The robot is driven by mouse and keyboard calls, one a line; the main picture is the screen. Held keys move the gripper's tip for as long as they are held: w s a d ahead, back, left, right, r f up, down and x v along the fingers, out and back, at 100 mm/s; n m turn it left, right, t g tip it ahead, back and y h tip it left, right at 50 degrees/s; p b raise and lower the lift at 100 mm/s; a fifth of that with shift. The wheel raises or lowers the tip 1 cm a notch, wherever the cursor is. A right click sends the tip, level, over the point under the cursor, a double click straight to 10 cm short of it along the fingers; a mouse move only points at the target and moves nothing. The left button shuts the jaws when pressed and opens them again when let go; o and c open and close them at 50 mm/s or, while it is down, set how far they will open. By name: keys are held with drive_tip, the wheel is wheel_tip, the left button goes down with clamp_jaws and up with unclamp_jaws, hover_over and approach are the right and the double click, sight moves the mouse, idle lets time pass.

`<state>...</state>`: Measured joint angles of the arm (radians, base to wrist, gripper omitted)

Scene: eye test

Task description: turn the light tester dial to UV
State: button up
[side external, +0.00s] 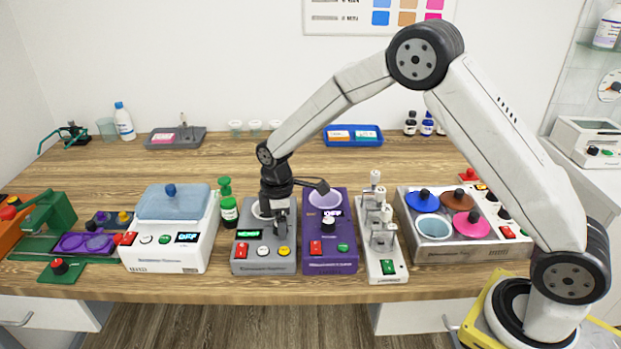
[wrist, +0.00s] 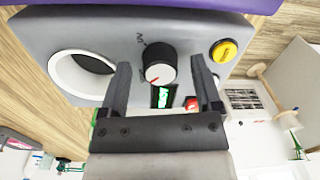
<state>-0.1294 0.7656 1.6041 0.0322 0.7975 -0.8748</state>
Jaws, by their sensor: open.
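The grey tester box (side external: 250,267) stands near the table's front edge, with my gripper (side external: 279,230) low over it. In the wrist view, the box (wrist: 205,25) carries a black dial (wrist: 156,53) with a pale face and a short red mark. A small printed label sits beside the dial; I cannot read it surely. My gripper (wrist: 161,65) is open, one finger on each side of the dial; I cannot tell if either touches it. The box also has a lit green display (wrist: 161,96), a yellow button (wrist: 224,51) and a round white-rimmed well (wrist: 60,70).
A purple device (side external: 330,265) with its own black knob stands close on the right. A white device (side external: 165,258) and a green-capped bottle (side external: 229,212) are on the left. The table (side external: 245,165) behind the devices is mostly clear.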

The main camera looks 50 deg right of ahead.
clamp_jaws()
drive_tip(key=shift+m, duration=0.4)
drive_tip(key=m, duration=0.7)
drive_tip(key=shift+m, duration=0.4)
drive_tip(key=m, duration=0.4)
drive_tip(key=shift+m, duration=0.3)
drive_tip(key=m, duration=0.4)
drive_tip(key=shift+s+m+t, duration=0.1)
drive_tip(key=shift+m+t, duration=0.2)
drive_tip(key=shift+m, duration=0.1)
